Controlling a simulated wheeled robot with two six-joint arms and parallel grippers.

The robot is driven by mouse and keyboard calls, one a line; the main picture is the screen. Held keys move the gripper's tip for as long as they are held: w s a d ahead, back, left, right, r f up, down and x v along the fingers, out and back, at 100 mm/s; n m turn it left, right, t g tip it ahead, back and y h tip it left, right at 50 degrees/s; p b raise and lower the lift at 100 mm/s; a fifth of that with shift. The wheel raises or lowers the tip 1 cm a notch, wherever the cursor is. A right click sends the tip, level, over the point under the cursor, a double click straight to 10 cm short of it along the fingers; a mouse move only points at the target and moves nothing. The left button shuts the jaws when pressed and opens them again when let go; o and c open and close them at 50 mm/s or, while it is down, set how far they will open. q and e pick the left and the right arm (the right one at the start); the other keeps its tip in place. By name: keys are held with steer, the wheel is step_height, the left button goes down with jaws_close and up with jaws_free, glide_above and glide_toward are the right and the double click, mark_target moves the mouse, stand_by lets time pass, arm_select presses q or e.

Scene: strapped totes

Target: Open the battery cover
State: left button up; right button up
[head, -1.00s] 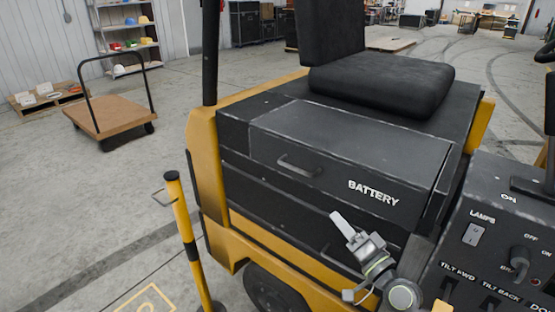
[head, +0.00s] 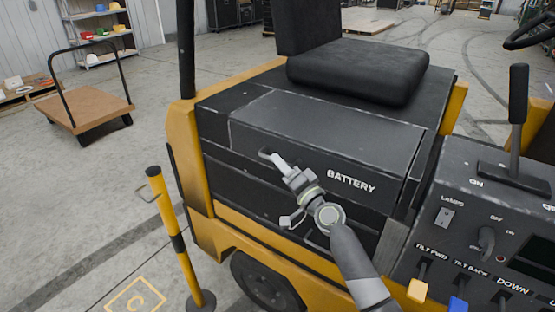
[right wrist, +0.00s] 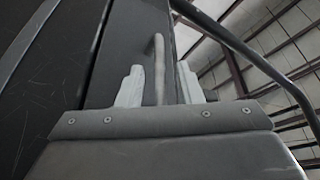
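The battery cover (head: 330,125) is a dark grey panel marked BATTERY on the side of the yellow and black vehicle, below the seat. It looks shut. Its bar handle (head: 264,154) is at the cover's left part, partly hidden by my right gripper (head: 278,162). In the right wrist view my right gripper (right wrist: 160,88) is open, its two pale fingers apart, with the handle bar (right wrist: 158,58) showing between them. Gaps show beside the bar, so the fingers do not appear closed on it. My left gripper is not in view.
The black seat (head: 355,70) is above the cover. A control panel (head: 490,220) with levers and switches is at the right. A yellow post (head: 178,235) stands at the left front, and a flat cart (head: 85,108) is farther back on open floor.

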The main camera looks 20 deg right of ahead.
steer(key=shift+x, duration=1.05)
jaws_close()
